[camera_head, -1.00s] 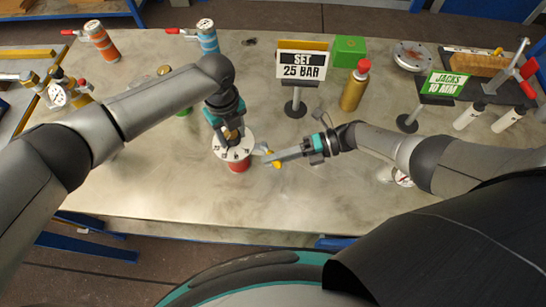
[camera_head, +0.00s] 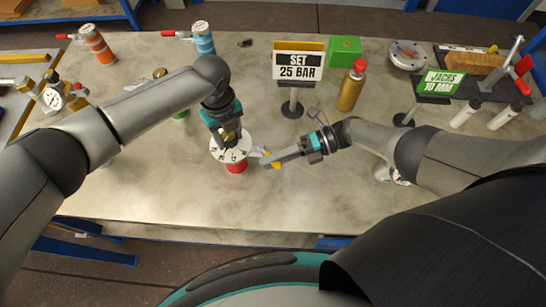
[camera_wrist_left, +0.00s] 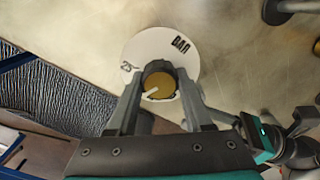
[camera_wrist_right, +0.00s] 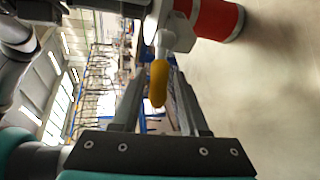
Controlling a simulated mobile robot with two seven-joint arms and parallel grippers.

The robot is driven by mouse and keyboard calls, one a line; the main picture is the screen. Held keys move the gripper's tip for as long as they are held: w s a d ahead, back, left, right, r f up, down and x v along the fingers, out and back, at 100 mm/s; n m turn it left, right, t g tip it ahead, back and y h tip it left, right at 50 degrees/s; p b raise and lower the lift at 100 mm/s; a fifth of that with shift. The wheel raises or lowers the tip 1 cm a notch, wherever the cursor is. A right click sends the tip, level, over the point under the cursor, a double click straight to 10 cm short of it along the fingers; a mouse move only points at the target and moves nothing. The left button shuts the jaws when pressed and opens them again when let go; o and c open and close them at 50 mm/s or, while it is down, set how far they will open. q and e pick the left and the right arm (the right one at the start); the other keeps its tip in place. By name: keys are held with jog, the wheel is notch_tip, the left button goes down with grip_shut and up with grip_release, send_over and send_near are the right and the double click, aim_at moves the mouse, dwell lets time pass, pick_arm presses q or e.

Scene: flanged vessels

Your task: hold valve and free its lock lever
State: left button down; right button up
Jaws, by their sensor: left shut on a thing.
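The valve is a red cylinder (camera_head: 237,167) with a white numbered dial (camera_head: 222,153) and a brass knob (camera_wrist_left: 160,82) on top. It stands upright on the table. My left gripper (camera_head: 228,134) comes down from above and is shut on the brass knob, one finger on each side in the left wrist view. The lock lever with a yellow tip (camera_wrist_right: 158,84) sticks out from the valve's side. My right gripper (camera_head: 268,158) is open at the lever. In the right wrist view the yellow tip shows between its spread fingers; contact cannot be told.
A "SET 25 BAR" sign (camera_head: 299,66) and a brass bottle (camera_head: 351,90) stand behind the valve. A green box (camera_head: 345,50) is farther back. A gauge assembly (camera_head: 53,96) is at the left. The table (camera_head: 300,205) in front of the valve is clear.

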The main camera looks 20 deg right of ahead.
jog(key=shift+o, duration=0.6)
jog(key=shift+w+r, duration=0.1)
jog(key=v, duration=0.7)
jog(key=shift+d, duration=0.2)
jog(key=shift+c, duration=0.2)
